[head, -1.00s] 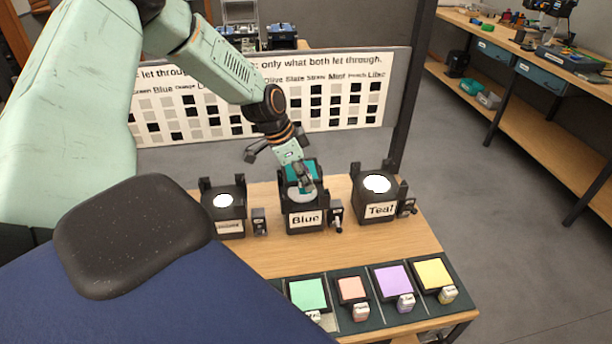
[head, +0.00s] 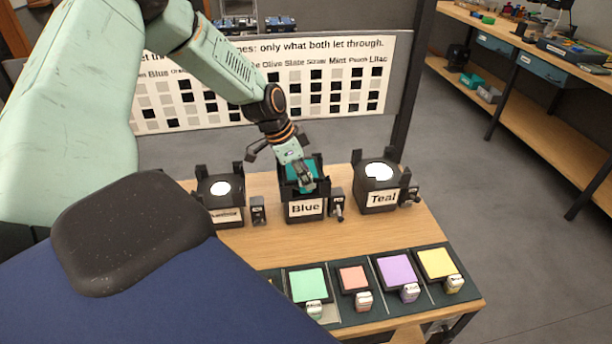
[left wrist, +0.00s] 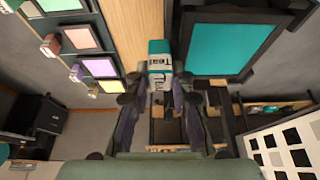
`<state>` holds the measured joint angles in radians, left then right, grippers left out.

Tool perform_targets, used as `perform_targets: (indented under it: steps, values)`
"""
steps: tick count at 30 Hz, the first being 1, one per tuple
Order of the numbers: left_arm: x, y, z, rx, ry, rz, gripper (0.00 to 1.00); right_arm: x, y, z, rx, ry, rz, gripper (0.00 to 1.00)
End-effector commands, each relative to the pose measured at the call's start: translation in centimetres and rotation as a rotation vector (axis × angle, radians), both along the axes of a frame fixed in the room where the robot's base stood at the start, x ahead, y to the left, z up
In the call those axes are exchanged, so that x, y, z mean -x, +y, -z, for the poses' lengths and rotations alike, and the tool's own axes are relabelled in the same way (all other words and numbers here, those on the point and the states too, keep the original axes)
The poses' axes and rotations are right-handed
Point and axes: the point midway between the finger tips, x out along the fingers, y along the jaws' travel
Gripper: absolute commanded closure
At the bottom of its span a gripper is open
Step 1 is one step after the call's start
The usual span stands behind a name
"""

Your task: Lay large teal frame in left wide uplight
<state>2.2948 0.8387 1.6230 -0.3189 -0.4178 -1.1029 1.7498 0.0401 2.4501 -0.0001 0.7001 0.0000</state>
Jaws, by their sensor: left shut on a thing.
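My left gripper (head: 304,182) is at the middle uplight (head: 305,209), labelled "Blue". It is shut on the handle tab (left wrist: 158,62) of the teal frame (left wrist: 228,48), whose pane fills the upper right of the left wrist view. In the head view the teal frame (head: 319,168) is between the dark uprights of the Blue uplight, partly hidden by the gripper. I cannot tell whether it rests there. The left uplight (head: 220,197) has a small label I cannot read and a lit white disc. My right gripper is not in view.
The right uplight (head: 378,184), labelled "Teal", is lit. Small switch boxes (head: 337,204) stand beside the uplights. A dark rack (head: 385,309) in front holds mint, pink, lilac and yellow frames. A chart board (head: 220,100) stands behind. Bare tabletop lies between uplights and rack.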

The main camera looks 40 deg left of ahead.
Motion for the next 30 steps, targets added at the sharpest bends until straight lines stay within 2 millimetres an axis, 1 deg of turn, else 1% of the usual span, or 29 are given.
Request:
perform_targets:
  steps: [3,12,30]
  values:
    - [0.2,0.1,0.0,0.0,0.003,0.0,1.0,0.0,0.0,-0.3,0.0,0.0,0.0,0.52]
    - [0.2,0.1,0.1,0.0,0.003,0.001,1.0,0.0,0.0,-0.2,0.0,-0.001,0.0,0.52]
    - [0.2,0.1,1.3,-0.001,0.002,0.0,1.0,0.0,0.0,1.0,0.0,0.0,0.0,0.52]
